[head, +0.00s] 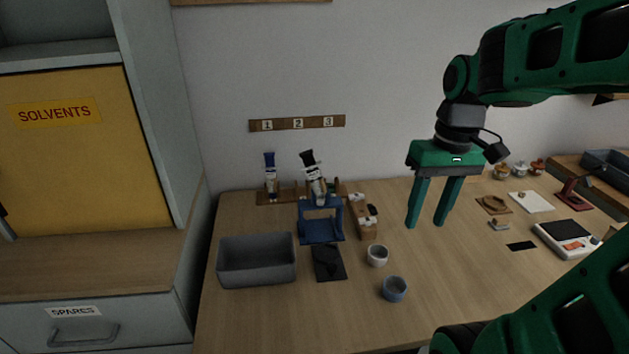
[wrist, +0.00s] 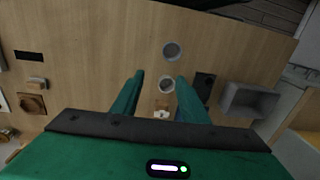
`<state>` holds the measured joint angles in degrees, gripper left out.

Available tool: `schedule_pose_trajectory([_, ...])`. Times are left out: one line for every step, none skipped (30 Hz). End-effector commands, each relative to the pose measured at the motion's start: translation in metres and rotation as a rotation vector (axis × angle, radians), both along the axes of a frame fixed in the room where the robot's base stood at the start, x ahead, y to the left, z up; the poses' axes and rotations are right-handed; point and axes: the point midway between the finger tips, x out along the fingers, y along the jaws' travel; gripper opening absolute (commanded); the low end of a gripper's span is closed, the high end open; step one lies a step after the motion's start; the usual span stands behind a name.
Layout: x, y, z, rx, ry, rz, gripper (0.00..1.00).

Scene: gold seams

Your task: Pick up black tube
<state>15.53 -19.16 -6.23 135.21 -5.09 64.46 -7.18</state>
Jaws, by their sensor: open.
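A tube with a black cap (head: 314,180) and a pale, dark-marked body leans slightly in a blue stand (head: 320,230) in the head view. A second tube, with a blue cap (head: 270,177), stands upright to its left in a wooden rack (head: 262,198). My gripper (head: 426,222) is open and empty, pointing down above the table, to the right of both tubes and apart from them. In the wrist view, my open fingers (wrist: 160,78) show nothing held between them. I cannot make out the black-capped tube in the wrist view.
A scale (head: 567,240) stands farther right.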

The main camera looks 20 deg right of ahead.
Motion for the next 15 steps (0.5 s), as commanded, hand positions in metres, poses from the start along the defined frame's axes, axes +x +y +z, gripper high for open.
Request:
schedule_pose_trajectory([0.026,0.008,0.008,0.018,0.000,0.100,0.40])
schedule_pose_trajectory([0.039,0.014,0.013,0.030,-0.002,0.162,0.40])
schedule_pose_trajectory([0.056,0.022,0.018,0.047,-0.006,0.246,0.40])
schedule_pose_trajectory([0.069,0.028,0.022,0.061,-0.007,0.312,0.40])
schedule_pose_trajectory([0.080,0.034,0.026,0.074,-0.010,0.375,0.40])
schedule_pose_trajectory([0.096,0.042,0.030,0.092,-0.015,0.463,0.40])
schedule_pose_trajectory([0.107,0.048,0.033,0.107,-0.019,0.527,0.40])
schedule_pose_trajectory([0.118,0.054,0.036,0.122,-0.022,0.592,0.40])
schedule_pose_trajectory([0.132,0.061,0.040,0.142,-0.029,0.679,0.40])
schedule_pose_trajectory([0.141,0.067,0.042,0.158,-0.033,0.746,0.40])
schedule_pose_trajectory([0.151,0.072,0.045,0.173,-0.040,0.811,0.40])
schedule_pose_trajectory([0.163,0.078,0.048,0.193,-0.051,0.898,0.40])
schedule_pose_trajectory([0.172,0.083,0.050,0.209,-0.058,0.965,0.40])
schedule_pose_trajectory([0.180,0.086,0.052,0.224,-0.068,1.030,0.40])
schedule_pose_trajectory([0.191,0.092,0.054,0.245,-0.083,1.118,0.40])
